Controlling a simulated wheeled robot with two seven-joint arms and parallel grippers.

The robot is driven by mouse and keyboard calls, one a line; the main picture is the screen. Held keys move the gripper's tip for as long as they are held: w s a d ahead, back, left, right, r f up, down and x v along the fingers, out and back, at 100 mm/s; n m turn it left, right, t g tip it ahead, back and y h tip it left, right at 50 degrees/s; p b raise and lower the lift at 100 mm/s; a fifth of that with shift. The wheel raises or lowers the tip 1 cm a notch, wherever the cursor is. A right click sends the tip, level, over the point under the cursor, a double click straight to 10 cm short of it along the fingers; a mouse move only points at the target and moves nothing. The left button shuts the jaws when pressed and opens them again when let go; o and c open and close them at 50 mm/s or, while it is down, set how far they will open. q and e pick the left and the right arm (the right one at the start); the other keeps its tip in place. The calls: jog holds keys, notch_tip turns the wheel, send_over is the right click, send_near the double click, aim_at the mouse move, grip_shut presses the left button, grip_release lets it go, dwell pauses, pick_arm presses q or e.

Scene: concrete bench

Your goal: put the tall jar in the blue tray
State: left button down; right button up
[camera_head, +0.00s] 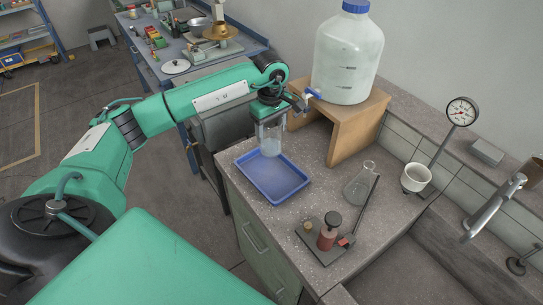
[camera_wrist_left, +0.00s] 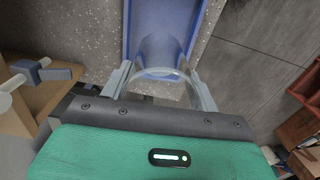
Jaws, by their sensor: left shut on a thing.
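The tall jar (camera_head: 271,146) is clear glass and upright, in the grasp of my left gripper (camera_head: 270,118). The blue tray (camera_head: 289,190) lies flat on the bench top. In the head view the jar's base overlaps the tray's far part; I cannot tell whether it touches the tray floor. In the wrist view the jar's round glass rim (camera_wrist_left: 168,72) sits between the fingers of my left gripper (camera_wrist_left: 160,92), with the blue tray (camera_wrist_left: 127,35) beyond it. Nothing else shows inside the tray. My right gripper is not in view.
A wooden stand (camera_head: 349,131) with a large blue-capped carboy (camera_head: 346,62) and its tap (camera_head: 313,94) is close right of the gripper. A flask (camera_head: 359,190), a small burner-like stand (camera_head: 327,238) and a white cup (camera_head: 415,177) are farther right. The bench edge lies left of the tray.

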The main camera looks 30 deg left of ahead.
aim_at(271, 146)
pick_arm(q)
notch_tip(271, 146, down, 7)
jog(key=shift+f+p, duration=0.1)
jog(key=shift+p, duration=0.6)
notch_tip(271, 146, down, 4)
jog(key=shift+f+p, duration=0.15)
jog(key=shift+p, duration=0.45)
jog(key=shift+f, duration=0.25)
jog(key=shift+c, duration=1.9)
grip_release()
jog(key=shift+f, duration=0.1)
